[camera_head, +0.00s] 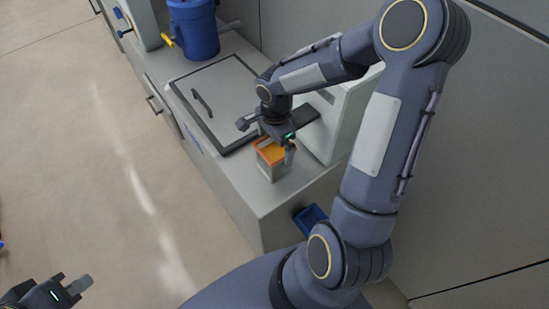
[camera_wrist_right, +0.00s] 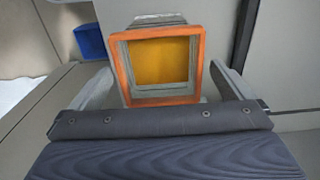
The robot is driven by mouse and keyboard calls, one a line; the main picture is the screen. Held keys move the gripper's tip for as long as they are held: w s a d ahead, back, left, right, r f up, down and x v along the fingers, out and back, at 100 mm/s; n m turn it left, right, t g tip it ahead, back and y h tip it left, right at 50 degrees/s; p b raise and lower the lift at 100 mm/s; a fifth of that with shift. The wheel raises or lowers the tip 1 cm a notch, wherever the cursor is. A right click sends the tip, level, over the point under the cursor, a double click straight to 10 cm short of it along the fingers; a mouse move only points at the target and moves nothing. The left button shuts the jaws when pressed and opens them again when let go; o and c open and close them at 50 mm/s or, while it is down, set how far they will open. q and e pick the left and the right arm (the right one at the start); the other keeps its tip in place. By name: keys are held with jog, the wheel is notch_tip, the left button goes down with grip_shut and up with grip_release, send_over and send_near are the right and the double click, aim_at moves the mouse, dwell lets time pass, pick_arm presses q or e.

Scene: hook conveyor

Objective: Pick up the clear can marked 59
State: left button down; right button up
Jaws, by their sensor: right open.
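A clear, square-sided can (camera_head: 271,165) with an orange rim and orange-yellow contents stands upright near the front end of the grey counter. In the right wrist view the can (camera_wrist_right: 160,62) shows from above, its open orange rim lying between my two fingers. No number can be read on it. My right gripper (camera_head: 268,138) is open just over the can, with one finger on each side; I cannot tell whether either finger touches it. My left gripper (camera_head: 70,291) is far off at the bottom left, away from the counter, and its finger spacing is unclear.
A dark-framed grey panel (camera_head: 222,92) is set in the counter behind the can. A white box-like unit (camera_head: 345,115) stands close to the can's right. A blue bucket (camera_head: 193,30) stands at the back. A blue object (camera_head: 311,218) juts from the counter's front face.

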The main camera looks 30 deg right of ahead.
jog(key=shift+c, duration=0.4)
jog(key=c, duration=1.9)
